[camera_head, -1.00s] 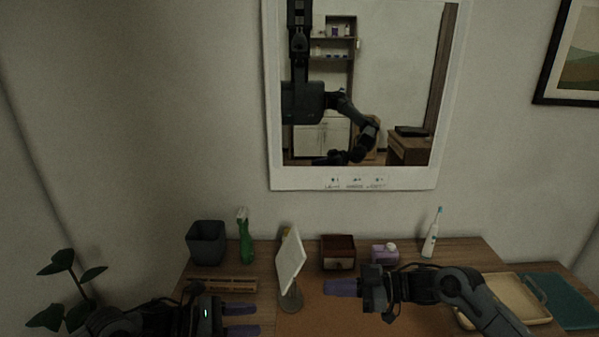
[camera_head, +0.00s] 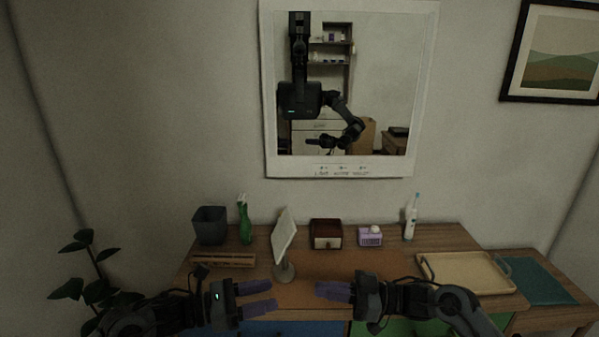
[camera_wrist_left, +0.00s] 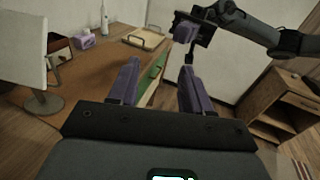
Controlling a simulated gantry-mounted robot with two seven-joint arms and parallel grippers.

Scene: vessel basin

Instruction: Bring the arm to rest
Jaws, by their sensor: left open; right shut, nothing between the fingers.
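My left gripper (camera_head: 258,297) is at the front edge of the desk, in the lower middle of the head view. Its purple fingers are apart with nothing between them, and they also show open in the left wrist view (camera_wrist_left: 158,92). My right gripper (camera_head: 335,292) faces it from the right, its purple fingers together and empty. It also shows at the top of the left wrist view (camera_wrist_left: 186,32). A gap separates the two grippers. The wooden desk (camera_head: 400,262) lies behind and below them.
A tilted white panel on a stand (camera_head: 284,236) is closest behind the grippers. Along the back are a dark bin (camera_head: 209,226), green bottle (camera_head: 244,222), brown box (camera_head: 326,234), purple item (camera_head: 370,238) and toothbrush (camera_head: 411,218). A tan tray (camera_head: 465,272) lies right. The desk's middle is clear.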

